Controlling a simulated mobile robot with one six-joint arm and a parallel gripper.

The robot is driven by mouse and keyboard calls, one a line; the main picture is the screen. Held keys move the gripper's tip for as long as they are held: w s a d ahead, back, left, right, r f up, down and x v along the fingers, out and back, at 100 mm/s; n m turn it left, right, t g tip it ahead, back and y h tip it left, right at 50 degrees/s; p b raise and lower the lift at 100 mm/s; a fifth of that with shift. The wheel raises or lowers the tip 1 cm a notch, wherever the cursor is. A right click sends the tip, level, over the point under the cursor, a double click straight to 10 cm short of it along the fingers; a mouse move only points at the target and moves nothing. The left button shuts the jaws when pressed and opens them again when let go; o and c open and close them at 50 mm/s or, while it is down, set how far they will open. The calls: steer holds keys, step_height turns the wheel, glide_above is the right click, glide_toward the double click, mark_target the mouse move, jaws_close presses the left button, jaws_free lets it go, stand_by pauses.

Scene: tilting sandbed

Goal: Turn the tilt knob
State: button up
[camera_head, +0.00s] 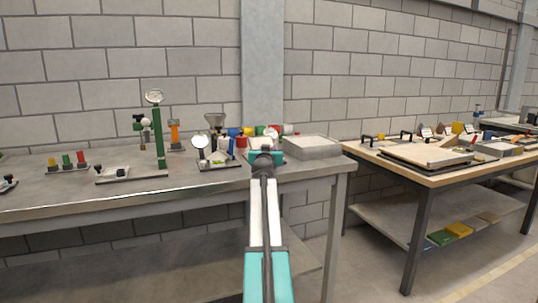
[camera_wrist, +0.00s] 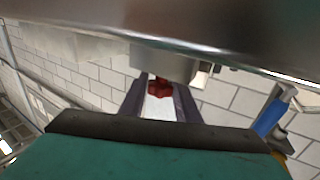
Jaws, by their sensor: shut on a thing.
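A red knob (camera_wrist: 157,88) shows in the wrist view between the two dark fingers of my gripper (camera_wrist: 160,93). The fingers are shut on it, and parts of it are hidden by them. A grey block (camera_wrist: 165,63) is right beside the knob in the wrist view. In the head view my arm reaches forward to the right end of the steel bench, and the gripper end (camera_head: 266,156) is beside a shallow grey sand tray (camera_head: 314,152). The arm hides the knob's surroundings there, and I cannot tell the tray's tilt.
The steel bench (camera_head: 120,200) also holds a green stand (camera_head: 159,138), a small rig with a round dial (camera_head: 200,141) and several coloured pegs to the left. A wooden-topped table (camera_head: 440,178) with trays stands at right. A broad smooth metal surface (camera_wrist: 220,30) fills the wrist view's top.

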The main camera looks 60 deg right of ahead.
steer(key=shift+a+f+b, duration=0.2)
steer(key=shift+a+b, duration=0.05)
steer(key=shift+b, duration=0.55)
steer(key=shift+s+r, duration=0.1)
steer(key=shift+r, duration=0.1)
steer(key=o, duration=1)
steer(key=shift+r, duration=0.1)
steer(key=shift+s, duration=0.1)
steer(key=shift+a, duration=0.1)
steer(key=shift+p+v, duration=0.8)
steer(key=shift+v, duration=6)
